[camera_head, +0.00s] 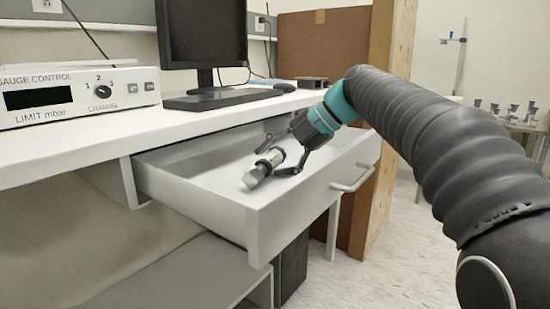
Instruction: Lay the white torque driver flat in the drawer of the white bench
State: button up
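The white bench (75,145) has its drawer (205,199) pulled out toward the lower right. My gripper reaches into the drawer from the upper right, with a dark finger on each side of the driver. Whether the fingers press on it is too small to tell. The driver's upper end is partly hidden by the gripper. I cannot tell whether its low end touches the drawer floor.
A gauge control box (75,95), a monitor (203,35) and a keyboard (225,97) stand on the bench top. The drawer's front wall with its handle (352,180) lies below my arm. The drawer floor left of the driver is clear. A brown panel (320,45) stands behind.

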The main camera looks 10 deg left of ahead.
jog(key=shift+w+d+r, duration=0.1)
jog(key=shift+d, duration=0.1)
jog(key=v, duration=1.1)
jog(key=shift+d+r, duration=0.3)
dwell(0.3)
